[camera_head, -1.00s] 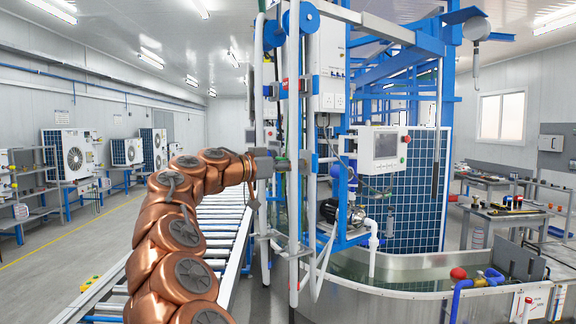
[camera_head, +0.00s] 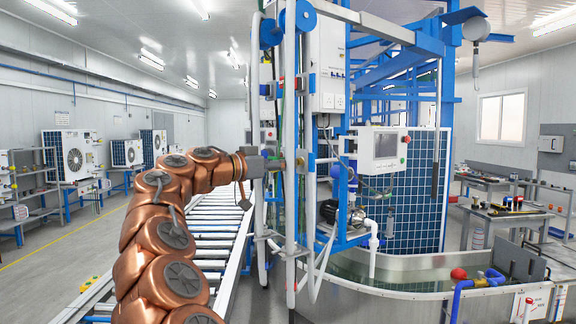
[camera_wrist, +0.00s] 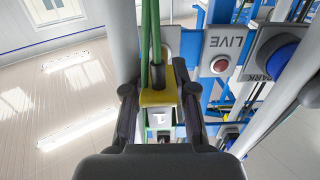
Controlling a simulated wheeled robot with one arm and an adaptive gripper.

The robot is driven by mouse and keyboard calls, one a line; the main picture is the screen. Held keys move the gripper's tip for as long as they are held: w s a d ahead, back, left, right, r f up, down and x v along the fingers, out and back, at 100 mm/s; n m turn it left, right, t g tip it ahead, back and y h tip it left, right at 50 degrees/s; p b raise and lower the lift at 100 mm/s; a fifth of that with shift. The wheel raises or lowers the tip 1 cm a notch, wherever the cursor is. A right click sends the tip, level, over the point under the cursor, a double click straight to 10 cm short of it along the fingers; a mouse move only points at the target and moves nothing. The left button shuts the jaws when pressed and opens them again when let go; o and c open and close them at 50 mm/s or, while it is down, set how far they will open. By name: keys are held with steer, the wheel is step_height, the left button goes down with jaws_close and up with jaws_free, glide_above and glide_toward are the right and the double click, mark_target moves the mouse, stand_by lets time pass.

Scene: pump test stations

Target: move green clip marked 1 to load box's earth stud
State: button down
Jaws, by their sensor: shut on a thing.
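In the wrist view my gripper (camera_wrist: 158,98) is shut on a yellow-and-green piece (camera_wrist: 157,97), which I take to be the green clip. A white label with a dark mark like a 1 shows on or just below it. Green cables (camera_wrist: 150,40) run from it up out of the picture. In the head view my gripper (camera_head: 280,164) is at the grey upright pipes of the rig, and the clip is too small or hidden to make out there. I cannot identify the load box or its earth stud in either view.
In the wrist view an upside-down LIVE plate (camera_wrist: 224,50) with a red button and a blue knob (camera_wrist: 283,58) lie right of my gripper. Grey pipes (camera_head: 292,200) stand close around it. A screen box (camera_head: 382,148) and a water tank (camera_head: 400,300) are to the right.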

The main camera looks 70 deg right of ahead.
steer(key=shift+b+v, duration=0.4)
steer(key=shift+v, duration=1.45)
steer(key=shift+w+d+f+t, duration=0.15)
steer(key=shift+w+f+t, duration=0.15)
steer(key=shift+f+t, duration=0.15)
steer(key=w+a+f+n+t+y, duration=0.2)
steer(key=w+f+n+t+y, duration=0.15)
steer(key=w+f, duration=0.75)
steer(key=w+a+f+n+t+y, duration=0.25)
steer(key=w+f+t+y, duration=0.35)
steer(key=f, duration=0.8)
steer(key=w+a+f+n+y, duration=0.1)
steer(key=w+a+f, duration=0.3)
steer(key=a+f, duration=0.4)
steer(key=w+a+f+n+y+p, duration=0.1)
steer(key=w+a+f+n+y, duration=0.1)
steer(key=w+a+f, duration=0.3)
steer(key=w+a+f+n+y, duration=0.2)
steer(key=w+a+f, duration=0.2)
steer(key=a+f, duration=0.7)
steer(key=shift+w+a+f+g+y, duration=0.15)
steer(key=shift+a+f+g+y, duration=0.15)
steer(key=shift+a, duration=0.3)
